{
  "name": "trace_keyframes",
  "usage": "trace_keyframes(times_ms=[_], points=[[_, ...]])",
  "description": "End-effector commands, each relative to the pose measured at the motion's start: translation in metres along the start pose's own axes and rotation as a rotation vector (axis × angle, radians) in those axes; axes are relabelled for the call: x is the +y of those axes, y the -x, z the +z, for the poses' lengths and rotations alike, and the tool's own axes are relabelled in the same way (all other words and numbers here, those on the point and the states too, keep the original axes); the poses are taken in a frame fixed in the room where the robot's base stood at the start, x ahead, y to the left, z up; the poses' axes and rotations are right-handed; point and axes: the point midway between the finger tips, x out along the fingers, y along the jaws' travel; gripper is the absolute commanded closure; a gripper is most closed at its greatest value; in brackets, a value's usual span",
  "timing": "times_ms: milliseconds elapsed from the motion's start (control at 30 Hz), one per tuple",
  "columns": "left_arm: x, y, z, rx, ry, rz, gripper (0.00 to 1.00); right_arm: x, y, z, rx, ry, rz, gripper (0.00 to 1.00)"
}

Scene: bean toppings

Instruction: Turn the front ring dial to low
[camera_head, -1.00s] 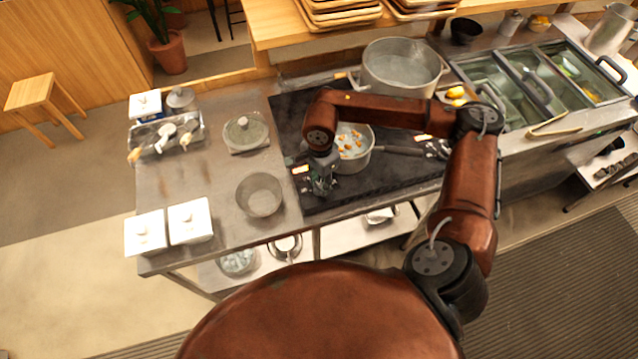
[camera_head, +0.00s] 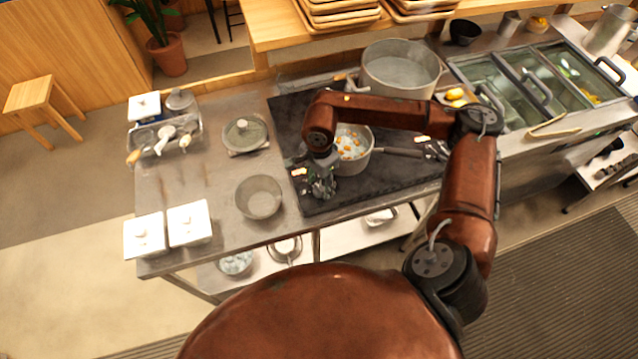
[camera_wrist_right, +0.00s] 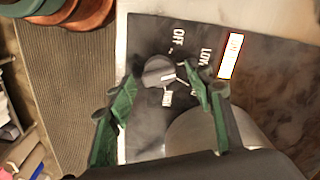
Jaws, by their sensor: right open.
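The front ring dial (camera_wrist_right: 158,72) is a dark round knob on the black cooktop (camera_wrist_right: 150,35), with white markings around it; OFF and LOW are readable in the right wrist view. The dial's exact pointer setting is hard to tell. My right gripper (camera_wrist_right: 160,80) is open, its green fingers on either side of the dial; I cannot tell whether they touch it. In the head view my right gripper (camera_head: 321,183) is low over the cooktop's front left part and hides the dial. My left gripper is out of view.
A pot (camera_head: 352,160) with orange pieces in liquid stands just right of my right gripper. A large pot (camera_head: 402,80) stands behind it. An empty metal bowl (camera_head: 259,197) sits left of the cooktop.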

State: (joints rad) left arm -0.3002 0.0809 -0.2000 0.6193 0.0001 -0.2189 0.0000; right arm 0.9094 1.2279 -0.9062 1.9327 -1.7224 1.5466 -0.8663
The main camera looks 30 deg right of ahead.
Motion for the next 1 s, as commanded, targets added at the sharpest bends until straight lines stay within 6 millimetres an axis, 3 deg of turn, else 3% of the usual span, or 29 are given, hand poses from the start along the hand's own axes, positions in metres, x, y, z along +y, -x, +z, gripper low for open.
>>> trace_keyframes(times_ms=[167,633,800,1000], points=[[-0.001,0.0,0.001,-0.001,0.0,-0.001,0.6,-0.001,0.014,0.0,0.0,0.001,-0.003,0.52],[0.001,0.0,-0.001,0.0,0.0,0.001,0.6,-0.001,0.103,0.0,0.001,-0.001,-0.003,0.52],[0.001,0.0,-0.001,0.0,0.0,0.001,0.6,-0.001,0.117,-0.001,0.001,-0.001,-0.002,0.52],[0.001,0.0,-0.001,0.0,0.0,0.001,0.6,-0.001,0.12,-0.001,0.001,-0.001,-0.001,0.52]])
